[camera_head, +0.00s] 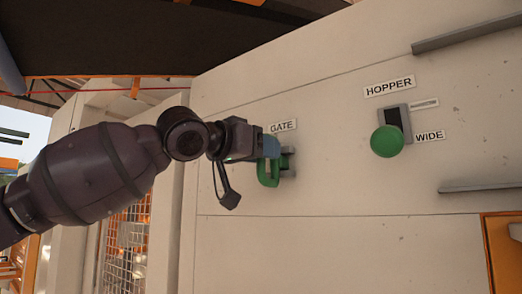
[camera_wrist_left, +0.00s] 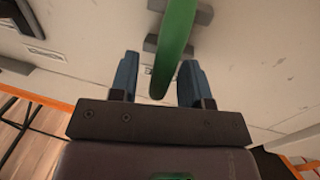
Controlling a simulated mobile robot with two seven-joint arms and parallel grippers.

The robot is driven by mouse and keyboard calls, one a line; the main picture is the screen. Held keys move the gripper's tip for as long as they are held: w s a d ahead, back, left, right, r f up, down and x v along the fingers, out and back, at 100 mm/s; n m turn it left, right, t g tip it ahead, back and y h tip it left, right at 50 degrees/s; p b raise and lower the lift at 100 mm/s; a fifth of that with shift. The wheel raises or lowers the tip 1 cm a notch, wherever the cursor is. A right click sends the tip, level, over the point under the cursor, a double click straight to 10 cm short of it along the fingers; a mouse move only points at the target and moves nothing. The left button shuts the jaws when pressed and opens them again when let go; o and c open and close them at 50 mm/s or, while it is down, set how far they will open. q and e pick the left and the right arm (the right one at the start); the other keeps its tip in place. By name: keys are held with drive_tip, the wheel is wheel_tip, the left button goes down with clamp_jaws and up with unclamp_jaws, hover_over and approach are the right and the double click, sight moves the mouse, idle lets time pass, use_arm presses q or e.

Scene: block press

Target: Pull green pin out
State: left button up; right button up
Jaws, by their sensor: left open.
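The green pin (camera_head: 268,172) sits in a grey bracket under the GATE label on the pale machine panel. My left gripper (camera_head: 268,148) is at the pin, partly covering it in the head view. In the left wrist view the green pin (camera_wrist_left: 173,50) runs down between the two blue fingers of my left gripper (camera_wrist_left: 158,82). The fingers are open, with a gap on each side of the pin. My right gripper is in neither view.
A green round knob (camera_head: 387,141) sits by the HOPPER label (camera_head: 390,86) and WIDE label, right of the pin. Grey rails (camera_head: 470,34) stick out at the far right. The panel between the pin and knob is clear.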

use_arm(q)
drive_tip(key=shift+c, duration=0.8)
clamp_jaws()
drive_tip(key=shift+s+a, duration=0.25)
drive_tip(key=shift+s, duration=0.15)
drive_tip(key=s+d+p+v, duration=0.1)
drive_tip(key=p+v, duration=0.2)
drive_tip(key=v, duration=0.9)
drive_tip(key=shift+s+d, duration=0.3)
drive_tip(key=shift+s, duration=0.1)
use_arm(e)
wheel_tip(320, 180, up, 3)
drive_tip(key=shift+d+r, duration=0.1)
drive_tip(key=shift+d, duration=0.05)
use_arm(q)
drive_tip(key=shift+f, duration=0.1)
